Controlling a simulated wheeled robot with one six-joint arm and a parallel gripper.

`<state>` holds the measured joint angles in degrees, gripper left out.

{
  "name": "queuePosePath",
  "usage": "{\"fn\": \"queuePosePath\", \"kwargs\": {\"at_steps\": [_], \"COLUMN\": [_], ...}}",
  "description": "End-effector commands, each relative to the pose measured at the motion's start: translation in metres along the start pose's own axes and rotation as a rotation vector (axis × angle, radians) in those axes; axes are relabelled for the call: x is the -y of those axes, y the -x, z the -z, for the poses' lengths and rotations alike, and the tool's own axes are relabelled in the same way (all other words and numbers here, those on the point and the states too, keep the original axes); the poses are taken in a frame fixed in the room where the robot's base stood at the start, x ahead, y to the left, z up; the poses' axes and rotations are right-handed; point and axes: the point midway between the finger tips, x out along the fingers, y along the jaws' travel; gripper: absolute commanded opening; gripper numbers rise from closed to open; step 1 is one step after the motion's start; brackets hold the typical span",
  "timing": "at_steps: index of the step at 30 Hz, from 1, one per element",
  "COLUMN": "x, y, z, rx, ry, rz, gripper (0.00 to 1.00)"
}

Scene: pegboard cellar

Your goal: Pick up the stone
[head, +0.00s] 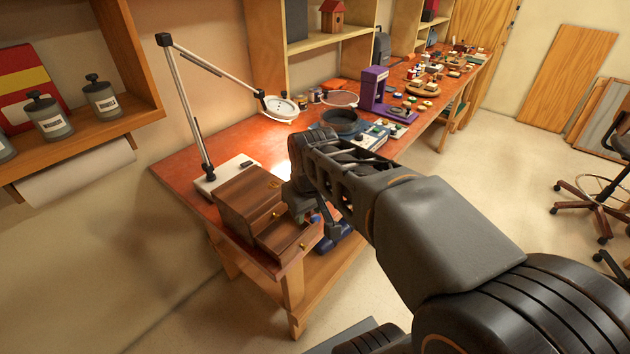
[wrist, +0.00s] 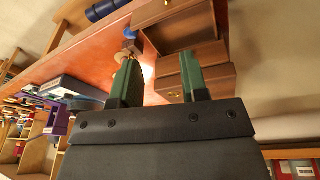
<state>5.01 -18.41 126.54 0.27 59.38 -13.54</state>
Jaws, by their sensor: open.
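I cannot make out a stone for certain in either view. My gripper (wrist: 160,60) shows in the wrist view with its two green fingers apart and nothing seen between them. In the head view its end is partly hidden by my arm, close to the front of a small wooden drawer chest (head: 245,196). The chest's lower drawer (head: 284,241) stands out from its front, and I cannot see what it holds. The chest also shows beyond the fingers in the wrist view (wrist: 182,30).
The orange-red workbench (head: 180,162) carries a white-armed magnifier lamp (head: 186,95), a dark round pan (head: 340,121) and a purple device (head: 373,90). Many small items crowd its far end. A wall shelf (head: 95,125) is at left. Open floor lies to the right.

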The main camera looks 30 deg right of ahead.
Motion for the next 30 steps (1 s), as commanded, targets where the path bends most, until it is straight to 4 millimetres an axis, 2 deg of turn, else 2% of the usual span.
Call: {"fn": "queuePosePath", "kwargs": {"at_steps": [1,6,12,17,30], "x": [-0.012,-0.046,-0.074,-0.082,-0.082], "y": [-0.006,-0.021,-0.038,-0.043,-0.047], "z": [0.015,0.052,0.076,0.082,0.081], "rx": [0.037,0.130,0.192,0.208,0.209], "ry": [0.026,0.132,0.210,0.235,0.237], "rz": [0.006,0.038,0.076,0.089,0.089], "gripper": [0.41,0.41,0.41,0.41,0.41]}}
